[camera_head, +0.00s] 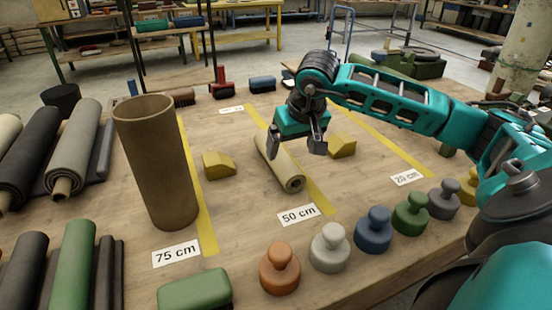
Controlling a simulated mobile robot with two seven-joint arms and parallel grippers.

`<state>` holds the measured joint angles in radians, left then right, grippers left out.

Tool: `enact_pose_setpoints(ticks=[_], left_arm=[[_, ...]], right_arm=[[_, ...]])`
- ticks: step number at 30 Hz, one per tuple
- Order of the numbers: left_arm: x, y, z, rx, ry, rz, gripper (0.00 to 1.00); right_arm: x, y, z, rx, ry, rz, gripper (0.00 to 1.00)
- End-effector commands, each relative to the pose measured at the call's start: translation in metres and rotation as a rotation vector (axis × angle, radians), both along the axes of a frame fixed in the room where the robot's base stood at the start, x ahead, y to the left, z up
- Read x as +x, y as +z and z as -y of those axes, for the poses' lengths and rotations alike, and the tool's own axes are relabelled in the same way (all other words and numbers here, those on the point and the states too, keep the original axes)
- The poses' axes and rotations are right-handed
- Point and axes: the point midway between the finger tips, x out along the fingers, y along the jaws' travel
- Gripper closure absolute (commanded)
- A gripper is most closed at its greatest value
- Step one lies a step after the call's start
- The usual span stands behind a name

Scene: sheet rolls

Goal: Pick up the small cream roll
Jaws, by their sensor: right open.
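The small cream roll (279,163) lies on the wooden table beside the yellow line behind the "50 cm" label, its open end facing me. My right gripper (296,150) comes in from the right and is above the roll's far part. Its two fingers are apart and point down, one to the left of the roll and one to the right. I cannot tell from this view how high the fingertips are above the roll. My left gripper is not in view.
A tall brown tube (157,160) stands to the left. Yellow wedges (217,164) sit on both sides of the roll. Several knobbed weights (330,248) line the front edge, with a green block (194,289). Larger rolls (75,150) lie at the far left.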

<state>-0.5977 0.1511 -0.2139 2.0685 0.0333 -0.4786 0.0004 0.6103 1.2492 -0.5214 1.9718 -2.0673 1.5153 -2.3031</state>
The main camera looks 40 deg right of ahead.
Motion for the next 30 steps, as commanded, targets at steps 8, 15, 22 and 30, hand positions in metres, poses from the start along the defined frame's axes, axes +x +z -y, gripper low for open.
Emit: enact_pose_setpoints(ticks=[8,15,22,30], left_arm=[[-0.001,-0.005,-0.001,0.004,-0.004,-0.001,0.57],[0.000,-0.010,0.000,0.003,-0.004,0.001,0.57],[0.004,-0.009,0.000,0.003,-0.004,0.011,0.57],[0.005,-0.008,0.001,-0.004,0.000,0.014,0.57]], right_arm=[[0.011,-0.028,0.002,0.002,0.000,0.001,0.09],[0.025,-0.059,0.000,0.004,-0.001,-0.002,0.09],[0.032,-0.074,0.004,0.002,0.000,0.002,0.09],[0.032,-0.074,0.004,0.001,-0.001,0.001,0.17]])
